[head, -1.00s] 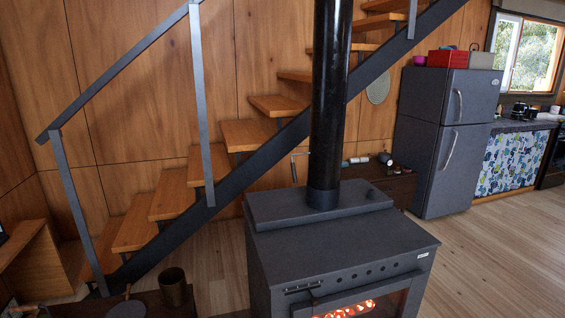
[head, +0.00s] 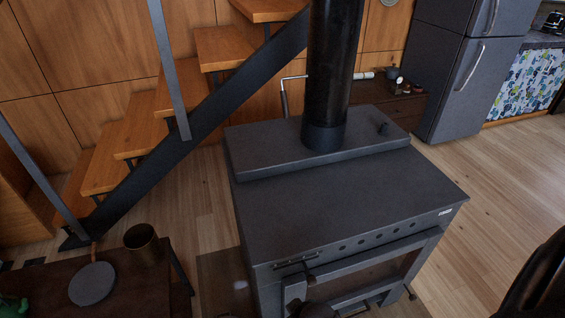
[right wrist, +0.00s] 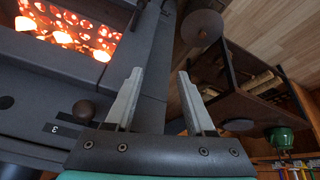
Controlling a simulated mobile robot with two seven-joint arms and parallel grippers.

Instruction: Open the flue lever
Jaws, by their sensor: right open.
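The dark grey stove (head: 350,195) stands in the middle of the head view, with its black flue pipe (head: 335,70) rising from the top. A thin silver bent rod (head: 283,95) shows just left of the pipe and looks like the flue lever. My left gripper is not in view.
Stairs rise behind. A fridge (head: 460,75) stands at right. Wood floor is clear right of the stove. Embers (right wrist: 75,30) glow in the stove.

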